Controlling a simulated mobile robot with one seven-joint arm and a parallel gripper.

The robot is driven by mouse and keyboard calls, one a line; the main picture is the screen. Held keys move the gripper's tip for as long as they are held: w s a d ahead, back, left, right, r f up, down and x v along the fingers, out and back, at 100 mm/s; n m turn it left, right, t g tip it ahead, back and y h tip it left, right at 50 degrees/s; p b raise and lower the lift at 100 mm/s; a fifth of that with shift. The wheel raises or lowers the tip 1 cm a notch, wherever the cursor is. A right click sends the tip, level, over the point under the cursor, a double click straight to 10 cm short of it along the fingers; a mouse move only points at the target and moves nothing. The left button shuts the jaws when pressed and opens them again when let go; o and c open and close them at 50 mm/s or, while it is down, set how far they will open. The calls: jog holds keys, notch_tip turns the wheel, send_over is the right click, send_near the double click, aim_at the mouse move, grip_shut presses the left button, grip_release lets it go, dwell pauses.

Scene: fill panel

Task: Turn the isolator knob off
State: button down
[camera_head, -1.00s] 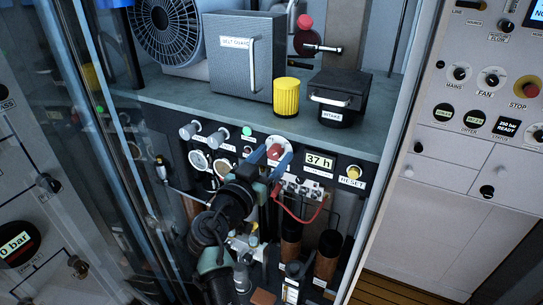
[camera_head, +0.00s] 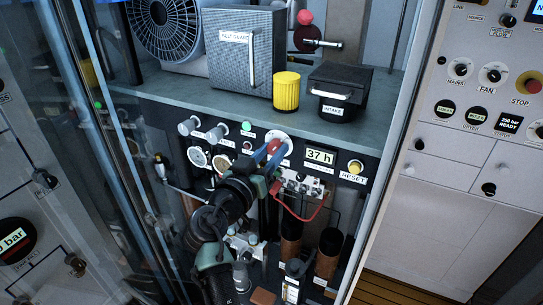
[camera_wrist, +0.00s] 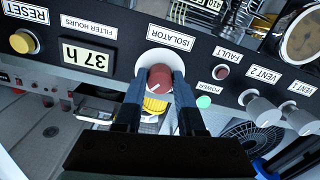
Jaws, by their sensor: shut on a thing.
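The isolator knob (camera_wrist: 158,77) is a red knob on a white round plate (camera_wrist: 175,60) labelled ISOLATOR, on the dark control panel. In the wrist view my gripper (camera_wrist: 160,88) has its two blue fingers on either side of the knob, shut on it. A white pointer mark shows on the knob's face, tilted off straight. In the head view the knob (camera_head: 274,147) shows between my fingers, partly hidden by them. The on and off marks cannot be read.
The 37 h display (camera_head: 320,156) and yellow RESET button (camera_head: 355,167) are right of the knob. Gauges (camera_head: 197,157) and vent knobs (camera_head: 187,126) are to its left. A shelf (camera_head: 220,112) with a yellow filter (camera_head: 286,91) is above. A red cable (camera_head: 300,215) hangs below right.

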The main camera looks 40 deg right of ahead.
jog(key=n+b, duration=0.1)
jog(key=n, duration=0.2)
jog(key=shift+n+b, duration=0.3)
jog(key=n, duration=0.4)
jog(key=shift+n, duration=0.3)
jog(key=n, duration=0.4)
jog(key=shift+s+r+p, duration=0.1)
jog(key=shift+r+p, duration=0.05)
jog(key=shift+p, duration=0.25)
jog(key=shift+n+p, duration=0.55)
jog(key=shift+n, duration=1.25)
jog(key=c, duration=0.5)
grip_release()
